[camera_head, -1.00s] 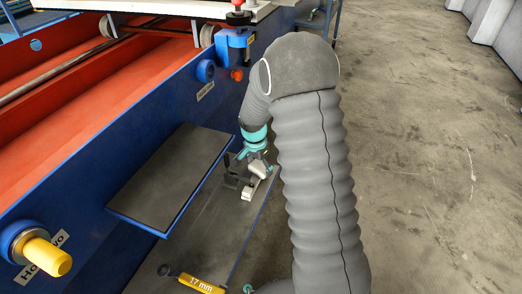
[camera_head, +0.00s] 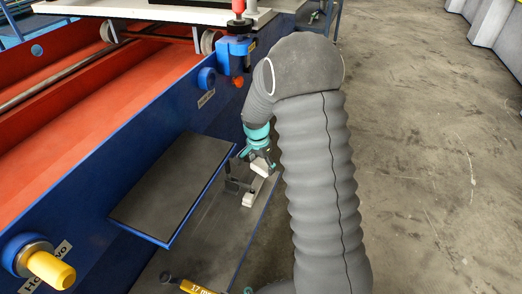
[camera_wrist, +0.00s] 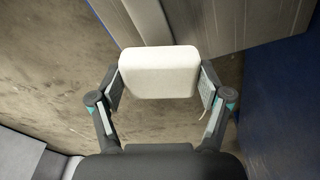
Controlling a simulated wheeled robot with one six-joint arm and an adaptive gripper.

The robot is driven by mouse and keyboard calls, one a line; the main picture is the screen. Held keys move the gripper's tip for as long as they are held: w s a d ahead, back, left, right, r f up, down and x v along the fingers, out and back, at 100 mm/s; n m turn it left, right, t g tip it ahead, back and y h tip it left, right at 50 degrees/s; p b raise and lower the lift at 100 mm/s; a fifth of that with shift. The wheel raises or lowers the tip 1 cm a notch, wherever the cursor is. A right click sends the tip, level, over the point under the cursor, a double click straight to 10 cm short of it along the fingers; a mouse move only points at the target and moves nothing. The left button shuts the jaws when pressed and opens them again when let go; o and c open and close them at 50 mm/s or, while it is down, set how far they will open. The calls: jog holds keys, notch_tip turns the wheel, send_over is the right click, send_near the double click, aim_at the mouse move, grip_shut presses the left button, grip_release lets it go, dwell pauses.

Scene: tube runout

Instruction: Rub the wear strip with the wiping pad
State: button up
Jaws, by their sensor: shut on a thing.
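The wiping pad, a white rounded block (camera_wrist: 160,72), is between the two fingers of my gripper (camera_wrist: 160,88) in the wrist view. Both finger pads press on its ends. In the head view my gripper (camera_head: 259,164) is low beside the blue machine, and the white pad (camera_head: 261,168) shows just below it. A pale narrow piece (camera_head: 251,194) lies on the dark lower board under the pad. I cannot tell whether it is the wear strip, and no other strip shows clearly.
A dark, blue-edged shelf (camera_head: 172,187) juts from the blue machine side (camera_head: 110,150) left of my gripper. The lower board (camera_head: 208,252) carries a yellow-handled tool (camera_head: 197,287). A yellow knob (camera_head: 50,269) sticks out at lower left. Open concrete floor (camera_head: 430,170) is on the right.

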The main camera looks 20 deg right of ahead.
jog(key=shift+r+p, duration=1.3)
jog(key=shift+r, duration=1.35)
jog(key=shift+f+b, duration=0.3)
jog(key=shift+b, duration=0.3)
